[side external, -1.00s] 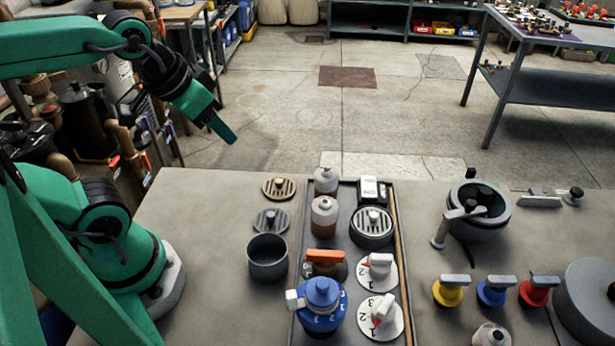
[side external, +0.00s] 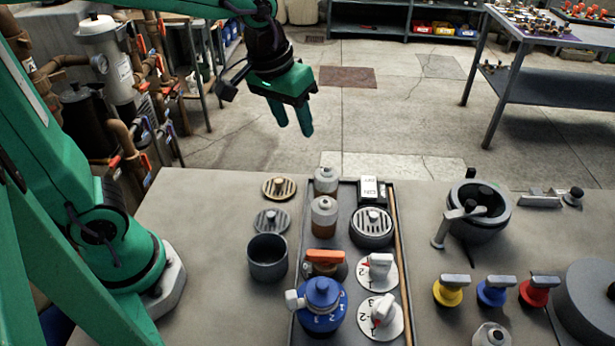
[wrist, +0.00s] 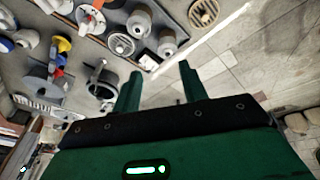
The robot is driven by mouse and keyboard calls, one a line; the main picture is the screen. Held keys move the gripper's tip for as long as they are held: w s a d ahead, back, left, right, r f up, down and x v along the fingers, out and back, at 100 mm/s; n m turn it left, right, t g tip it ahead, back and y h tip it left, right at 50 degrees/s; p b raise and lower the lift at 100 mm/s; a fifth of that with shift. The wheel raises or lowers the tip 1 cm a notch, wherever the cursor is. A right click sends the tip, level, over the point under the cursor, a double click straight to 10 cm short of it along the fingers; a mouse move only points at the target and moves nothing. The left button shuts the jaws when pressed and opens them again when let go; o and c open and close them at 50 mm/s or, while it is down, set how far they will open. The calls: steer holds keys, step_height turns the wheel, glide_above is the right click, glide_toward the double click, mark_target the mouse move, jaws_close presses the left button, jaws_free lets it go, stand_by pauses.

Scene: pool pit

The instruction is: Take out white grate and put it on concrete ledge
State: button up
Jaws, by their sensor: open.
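The white grate (side external: 372,220) is a round slatted disc with a small knob. It sits in a dark round housing (side external: 371,242) at the right of the tray, and it also shows in the wrist view (wrist: 121,44). The concrete ledge (side external: 200,225) is the grey surface around the tray; its left part is bare. My gripper (side external: 294,122) is open and empty, its fingers pointing down in the air above and beyond the tray's far end. In the wrist view, nothing is between the fingers (wrist: 160,72).
A tan grate (side external: 279,188), a grey grate (side external: 271,221) and a dark cup (side external: 267,257) stand left of the tray (side external: 345,191). Two capped bottles (side external: 324,215), a white switch block (side external: 370,189), dials and a blue valve (side external: 321,303) crowd around the housing.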

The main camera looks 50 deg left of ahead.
steer(key=w+d+f+n+g, duration=0.1)
steer(key=w+d+f, duration=0.4)
steer(key=w+d, duration=0.1)
steer(key=n+g, duration=0.2)
glide_above(373, 215)
steer(key=shift+y, duration=0.3)
steer(key=f, duration=0.7)
steer(key=shift+w+d, duration=0.1)
steer(key=shift+w, duration=0.1)
steer(key=shift+f, duration=1.25)
steer(key=shift+f, duration=0.1)
steer(key=shift+s+f, duration=0.2)
steer(key=shift+f, duration=2.3)
steer(key=shift+m, duration=0.3)
jaws_close()
